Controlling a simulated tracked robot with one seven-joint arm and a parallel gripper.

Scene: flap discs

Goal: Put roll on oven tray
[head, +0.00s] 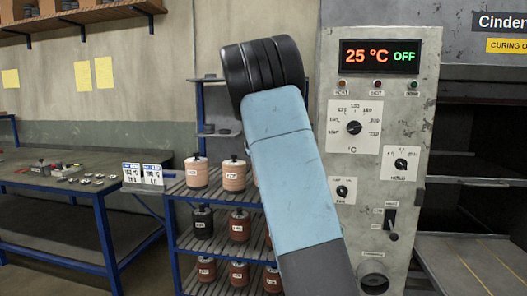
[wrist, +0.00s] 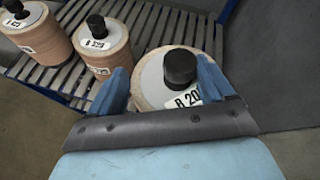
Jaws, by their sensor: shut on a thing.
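In the wrist view the two blue fingers of my gripper (wrist: 161,70) are shut on a roll (wrist: 150,82), one on each side. The roll is pale tan with a light top face, a black knob and a partly hidden label starting "R 20". It is near the right end of the slatted rack; I cannot tell if it still touches the slats. In the head view my arm hides the gripper and this roll. Right of the control panel is the curing oven, with a tray-like shelf (head: 486,181) inside; I cannot tell which surface is the oven tray.
Two more tan rolls (wrist: 98,45) (wrist: 28,28) stand left of the held one. The blue-framed rack (head: 176,226) holds several rolls on its levels. The oven control panel (head: 379,85) stands right of my arm and reads 25 °C OFF. A workbench (head: 75,200) is at left.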

